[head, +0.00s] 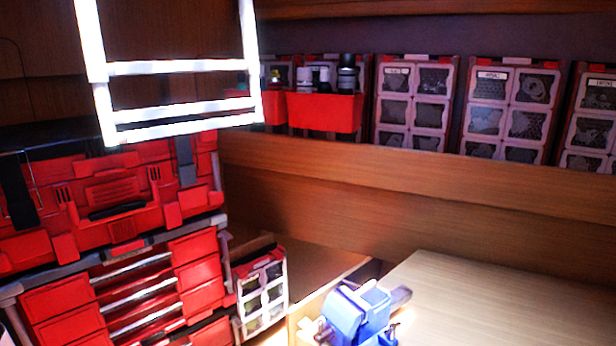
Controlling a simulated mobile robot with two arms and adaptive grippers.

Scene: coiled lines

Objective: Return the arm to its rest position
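Neither of my arms shows in the head view, and neither gripper is in sight. What they hold, if anything, cannot be told. No coiled line can be made out in the head view.
A blue vise-like tool (362,312) stands at the left edge of a wooden worktop (490,300), whose visible top is clear. Red toolboxes (120,195) are stacked at left. A bright white frame (180,68) hangs above them. Organizer cases (505,105) and a red bin (325,112) line the shelf.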

